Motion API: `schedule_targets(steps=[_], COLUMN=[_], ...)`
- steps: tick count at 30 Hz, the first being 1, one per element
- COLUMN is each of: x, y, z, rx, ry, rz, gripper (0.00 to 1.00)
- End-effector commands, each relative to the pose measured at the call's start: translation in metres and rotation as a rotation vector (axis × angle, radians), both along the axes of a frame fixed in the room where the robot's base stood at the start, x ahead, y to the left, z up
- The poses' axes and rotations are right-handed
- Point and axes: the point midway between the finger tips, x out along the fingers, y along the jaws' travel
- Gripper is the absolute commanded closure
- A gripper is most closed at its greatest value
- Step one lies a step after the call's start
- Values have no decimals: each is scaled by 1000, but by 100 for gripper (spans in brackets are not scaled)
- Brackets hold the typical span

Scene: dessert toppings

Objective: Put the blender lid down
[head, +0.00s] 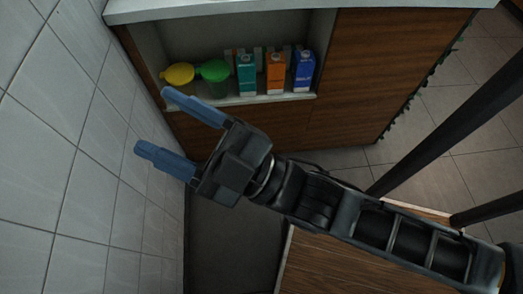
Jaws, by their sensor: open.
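My gripper (160,121) is in the middle left of the head view, its two blue fingers spread apart with nothing between them. It is close to the white tiled wall, in front of an open shelf (236,100). I cannot make out a blender lid for certain. On the shelf are a yellow round-topped item (179,73) and a green round-topped item (214,70), side by side at the left. The gripper is apart from both, and its upper finger overlaps the area just below them in the picture.
A teal carton (246,75), an orange carton (275,74) and a blue carton (303,71) stand on the shelf to the right, with more items behind. A tiled wall (60,150) bounds the left. A wooden surface (350,268) lies below my arm. Dark bars cross the right side.

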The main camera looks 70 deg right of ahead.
Motion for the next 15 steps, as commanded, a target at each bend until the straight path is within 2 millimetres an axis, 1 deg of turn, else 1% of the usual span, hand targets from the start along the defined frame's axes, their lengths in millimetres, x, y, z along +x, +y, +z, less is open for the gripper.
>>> schedule_targets(steps=[1, 5, 6, 9, 12, 15], x=[-18, -60, -73, -105, -130, -146], y=[-1, -11, -14, -22, -30, -35], z=[-15, -48, -58, -76, -88, -94], rx=[85, 301, 362, 499, 602, 667], ry=[87, 291, 354, 496, 606, 677], rz=[30, 83, 94, 110, 113, 110], gripper=[36, 36, 36, 36, 36, 36])
